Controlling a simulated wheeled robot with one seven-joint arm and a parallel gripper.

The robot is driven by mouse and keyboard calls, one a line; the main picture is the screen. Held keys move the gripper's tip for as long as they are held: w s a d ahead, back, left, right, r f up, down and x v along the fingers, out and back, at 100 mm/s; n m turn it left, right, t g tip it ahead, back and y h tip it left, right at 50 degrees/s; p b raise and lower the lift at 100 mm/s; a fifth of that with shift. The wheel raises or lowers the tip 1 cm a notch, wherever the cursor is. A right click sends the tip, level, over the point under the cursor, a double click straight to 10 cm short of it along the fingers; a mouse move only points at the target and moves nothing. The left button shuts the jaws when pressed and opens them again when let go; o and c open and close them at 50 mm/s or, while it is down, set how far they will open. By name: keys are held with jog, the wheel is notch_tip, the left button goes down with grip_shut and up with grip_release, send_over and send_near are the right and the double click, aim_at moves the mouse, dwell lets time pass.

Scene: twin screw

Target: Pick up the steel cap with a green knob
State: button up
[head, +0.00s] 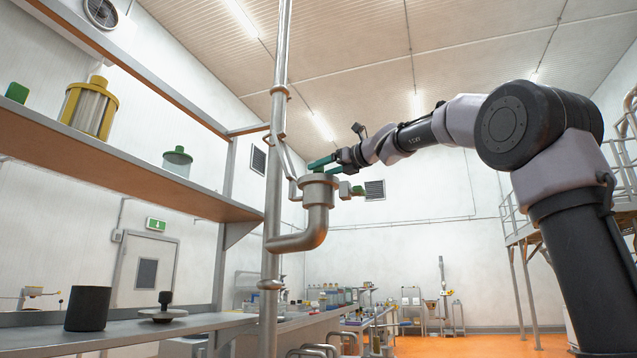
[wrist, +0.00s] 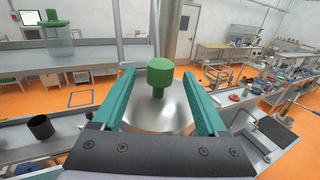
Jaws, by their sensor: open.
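The steel cap (wrist: 158,118) with its upright green knob (wrist: 159,75) shows in the middle of the wrist view. In the head view, a steel vessel on a bent pipe (head: 317,205) stands directly below my gripper (head: 320,164); the cap's knob cannot be made out there. My gripper is open, its two teal fingers (wrist: 158,85) on either side of the knob. A gap shows between the knob and each finger. Whether the cap sits on the vessel is hard to tell from these views.
A vertical steel pipe (head: 275,170) stands just left of the vessel. The upper shelf (head: 120,170) holds a yellow-lidded container (head: 90,107) and a green-lidded jar (head: 177,161). A black cup (head: 87,308) and a dark-knobbed steel lid (head: 163,313) sit on the lower bench.

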jog(key=shift+x, duration=1.05)
grip_shut()
jog(key=shift+r, duration=0.1)
